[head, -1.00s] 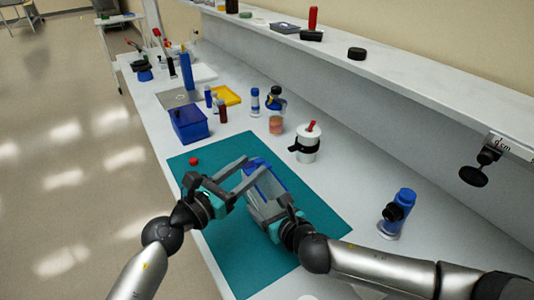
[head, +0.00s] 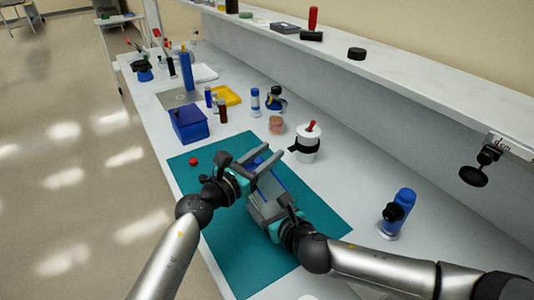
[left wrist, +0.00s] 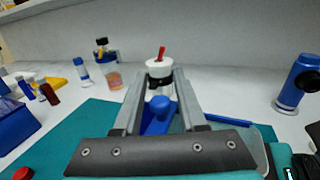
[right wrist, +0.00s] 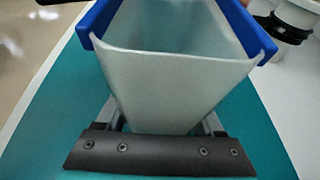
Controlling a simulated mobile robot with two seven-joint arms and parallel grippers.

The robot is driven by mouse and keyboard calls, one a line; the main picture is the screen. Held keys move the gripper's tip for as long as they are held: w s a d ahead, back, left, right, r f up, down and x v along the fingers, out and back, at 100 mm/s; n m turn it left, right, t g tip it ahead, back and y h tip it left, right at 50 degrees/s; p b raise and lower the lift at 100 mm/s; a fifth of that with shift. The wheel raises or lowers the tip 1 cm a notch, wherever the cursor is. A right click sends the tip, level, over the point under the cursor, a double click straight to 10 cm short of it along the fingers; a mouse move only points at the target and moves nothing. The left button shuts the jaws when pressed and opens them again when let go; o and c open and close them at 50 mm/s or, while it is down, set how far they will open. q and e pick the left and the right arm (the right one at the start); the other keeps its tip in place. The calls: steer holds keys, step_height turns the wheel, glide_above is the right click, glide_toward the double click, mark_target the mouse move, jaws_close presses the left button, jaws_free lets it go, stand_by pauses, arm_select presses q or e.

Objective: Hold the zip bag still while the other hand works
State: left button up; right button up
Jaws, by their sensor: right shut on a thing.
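The zip bag (right wrist: 180,85) is a pale translucent pouch with a blue rim (right wrist: 95,22) around its open mouth. It stands over the teal mat (head: 225,250). My right gripper (right wrist: 162,122) is shut on the bag's lower part; its fingertips are partly hidden by the bag. My left gripper (head: 260,160) is at the bag's top, fingers apart. In the left wrist view a blue knob (left wrist: 160,106) on a blue piece shows between the left fingers. I cannot tell whether they touch it. In the head view the grippers hide much of the bag.
A red cap (head: 193,161) lies on the mat's left part. Behind stand a blue bin (head: 188,124), a white jar with red handle (head: 307,144) and a pinkish jar (head: 276,125). A blue bottle (head: 397,214) stands at right. The mat's front is clear.

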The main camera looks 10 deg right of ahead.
arm_select(q)
jaws_close()
stand_by(1.1)
